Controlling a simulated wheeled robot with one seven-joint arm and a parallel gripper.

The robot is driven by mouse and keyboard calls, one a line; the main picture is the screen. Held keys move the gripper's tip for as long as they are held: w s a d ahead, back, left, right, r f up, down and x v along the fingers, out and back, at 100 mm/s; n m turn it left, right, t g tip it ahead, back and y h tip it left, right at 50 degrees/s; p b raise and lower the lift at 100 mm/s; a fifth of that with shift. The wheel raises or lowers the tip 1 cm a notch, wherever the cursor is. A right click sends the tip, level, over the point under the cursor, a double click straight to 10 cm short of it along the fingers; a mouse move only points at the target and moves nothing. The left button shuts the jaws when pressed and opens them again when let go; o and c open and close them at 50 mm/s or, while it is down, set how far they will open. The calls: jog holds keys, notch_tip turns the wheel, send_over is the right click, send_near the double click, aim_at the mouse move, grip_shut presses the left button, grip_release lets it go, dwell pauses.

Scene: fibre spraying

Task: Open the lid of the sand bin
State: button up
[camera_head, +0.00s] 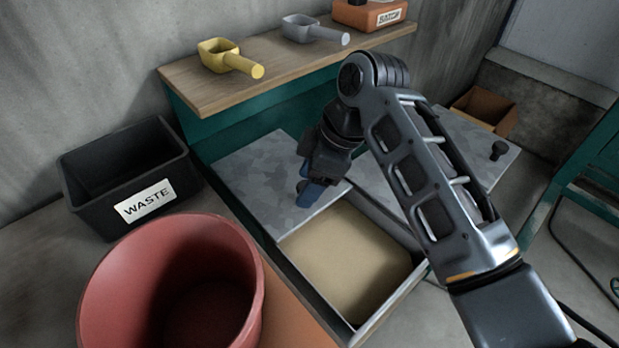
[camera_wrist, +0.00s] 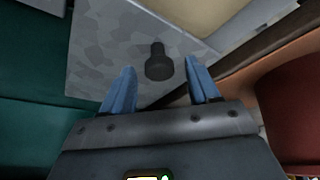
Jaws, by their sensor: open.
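The sand bin (camera_head: 372,335) shows bare sand (camera_head: 345,262) in the head view, below a grey mottled lid (camera_head: 250,165). The lid lies flat beyond the sand and leaves that part uncovered. My gripper (camera_head: 310,192) is low over the lid's near right part, its blue fingers open. In the wrist view the lid (camera_wrist: 100,60) carries a dark knob (camera_wrist: 158,63). The knob appears between the open fingertips (camera_wrist: 162,72) of my gripper, with gaps on both sides and no visible grip. My arm hides part of the bin in the head view.
A second grey panel (camera_head: 465,145) with a dark knob (camera_head: 499,150) lies right of my arm. A red bucket (camera_head: 180,285) and black waste bin (camera_head: 125,175) stand left. The wooden shelf (camera_head: 280,60) holds a yellow scoop (camera_head: 228,58) and a grey scoop (camera_head: 313,30).

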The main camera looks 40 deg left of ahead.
jog(key=v, duration=0.7)
jog(key=shift+r+b, duration=0.3)
jog(key=shift+b, duration=0.1)
jog(key=shift+w+d, duration=0.15)
jog(key=shift+d, duration=0.05)
